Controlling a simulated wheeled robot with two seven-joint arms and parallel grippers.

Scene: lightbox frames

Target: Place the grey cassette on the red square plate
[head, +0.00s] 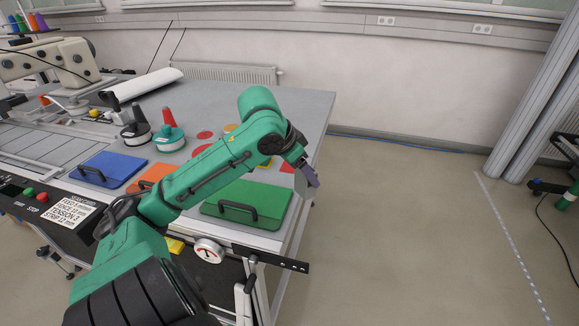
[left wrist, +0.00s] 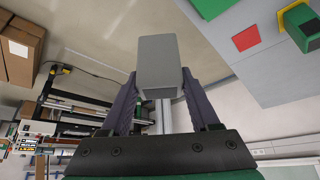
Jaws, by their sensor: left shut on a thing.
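My left gripper (head: 308,176) is shut on the grey cassette (left wrist: 157,62). In the left wrist view the cassette is a plain grey block between the two dark fingers (left wrist: 158,108). In the head view only a small grey part of the cassette (head: 300,184) shows beside the gripper, at the table's right edge. The red square plate (left wrist: 246,39) lies flat on the grey table in the left wrist view, apart from the cassette. In the head view a red patch of it (head: 288,167) shows just left of the gripper, partly hidden. My right gripper is not in view.
A green case with a black handle (head: 248,203) lies near the table's front right corner. A blue case (head: 108,170) and a partly hidden orange case (head: 150,177) lie further left. Red discs (head: 204,135) and thread cones (head: 168,135) stand behind my arm. Open floor lies right.

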